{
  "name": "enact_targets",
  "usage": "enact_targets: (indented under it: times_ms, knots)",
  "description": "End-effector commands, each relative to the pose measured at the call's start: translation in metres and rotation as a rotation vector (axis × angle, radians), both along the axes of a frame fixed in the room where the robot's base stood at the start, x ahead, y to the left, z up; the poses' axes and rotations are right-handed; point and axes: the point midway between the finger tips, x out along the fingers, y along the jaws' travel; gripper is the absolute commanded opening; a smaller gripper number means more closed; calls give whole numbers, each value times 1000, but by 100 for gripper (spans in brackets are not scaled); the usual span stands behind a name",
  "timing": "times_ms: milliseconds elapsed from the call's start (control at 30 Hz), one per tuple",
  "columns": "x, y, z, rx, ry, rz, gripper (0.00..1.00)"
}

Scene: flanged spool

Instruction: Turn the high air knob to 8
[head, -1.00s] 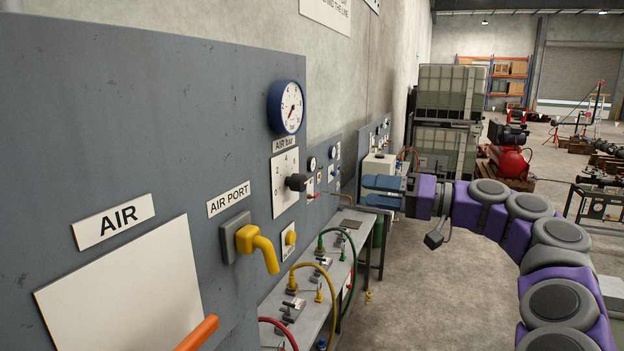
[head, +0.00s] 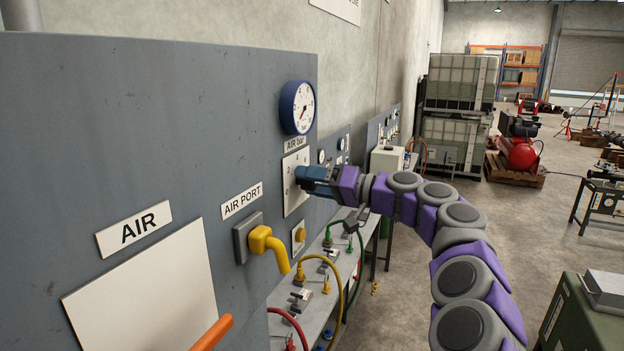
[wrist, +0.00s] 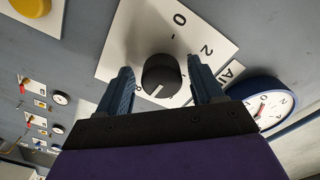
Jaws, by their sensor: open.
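The air knob is a black round knob (wrist: 162,75) on a white scale plate (wrist: 118,55) in the wrist view, with 0 and 2 readable. A light pointer line shows on the knob. My gripper (wrist: 164,85) is open, with one blue finger on each side of the knob; I cannot tell whether they touch it. In the head view my gripper (head: 308,180) is at the plate (head: 289,196) under the "AIR bar" label (head: 298,142) and hides the knob. The blue-rimmed gauge (head: 297,107) is above; it also shows in the wrist view (wrist: 262,104).
A yellow elbow handle (head: 268,245) sits at the air port, left of and below the plate. An orange bar (head: 212,333) sticks out at the bottom. A bench with coloured hoses (head: 318,285) stands below my arm.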

Motion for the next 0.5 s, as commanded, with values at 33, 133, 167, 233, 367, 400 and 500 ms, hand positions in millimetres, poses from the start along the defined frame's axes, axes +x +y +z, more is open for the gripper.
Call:
enact_targets:
  times_ms: [33, 133, 167, 233, 367, 400, 500]
  knots:
    - [1, 2, 0, 0, 0, 0, 67]
    - [1, 2, 0, 0, 0, 0, 67]
    - [1, 2, 0, 0, 0, 0, 67]
    - [1, 2, 0, 0, 0, 0, 67]
    - [1, 2, 0, 0, 0, 0, 61]
    - [1, 2, 0, 0, 0, 0, 57]
    - [1, 2, 0, 0, 0, 0, 47]
